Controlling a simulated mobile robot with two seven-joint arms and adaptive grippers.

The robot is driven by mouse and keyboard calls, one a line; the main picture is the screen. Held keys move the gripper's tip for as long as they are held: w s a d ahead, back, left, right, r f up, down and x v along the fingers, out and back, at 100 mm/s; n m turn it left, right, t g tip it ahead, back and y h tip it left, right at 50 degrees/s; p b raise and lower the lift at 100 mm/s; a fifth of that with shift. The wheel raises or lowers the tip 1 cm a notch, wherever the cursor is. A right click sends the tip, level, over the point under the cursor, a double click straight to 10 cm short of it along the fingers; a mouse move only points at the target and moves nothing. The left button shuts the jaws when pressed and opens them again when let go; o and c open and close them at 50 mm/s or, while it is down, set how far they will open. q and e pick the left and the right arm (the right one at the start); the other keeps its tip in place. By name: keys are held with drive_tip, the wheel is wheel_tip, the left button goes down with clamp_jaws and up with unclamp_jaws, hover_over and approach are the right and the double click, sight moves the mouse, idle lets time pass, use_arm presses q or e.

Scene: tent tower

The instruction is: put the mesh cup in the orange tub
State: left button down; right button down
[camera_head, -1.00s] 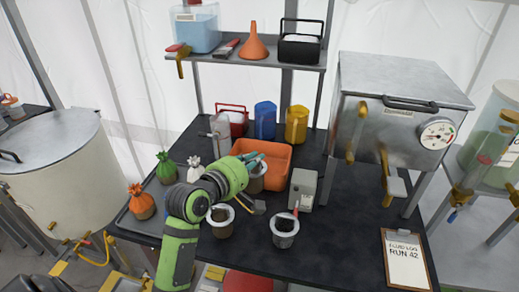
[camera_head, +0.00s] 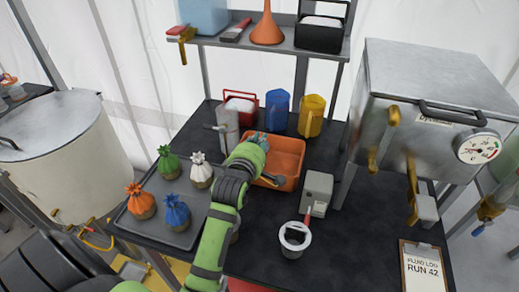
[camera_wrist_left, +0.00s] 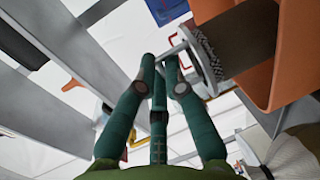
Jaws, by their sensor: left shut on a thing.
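My left gripper (camera_head: 262,141) is at the left part of the orange tub (camera_head: 289,146), its arm reaching over the table. In the left wrist view its green fingers (camera_wrist_left: 168,62) are shut at the pale rim of the mesh cup (camera_wrist_left: 229,42). The cup's dark mesh side lies beside the orange wall of the tub (camera_wrist_left: 283,60), which covers part of it. In the head view the gripper hides most of the cup, so I cannot tell how deep it sits. My right gripper is not in view.
A second white-rimmed cup (camera_head: 294,238) with a red-handled tool stands in front, near a grey box (camera_head: 317,192). Blue (camera_head: 277,110) and yellow (camera_head: 311,115) jugs stand behind the tub. A tray (camera_head: 150,226) of tied pouches is at left.

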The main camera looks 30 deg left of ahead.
use_arm(q)
drive_tip(key=shift+f, duration=1.65)
drive_tip(key=shift+f, duration=0.15)
drive_tip(key=c, duration=1.3)
unclamp_jaws()
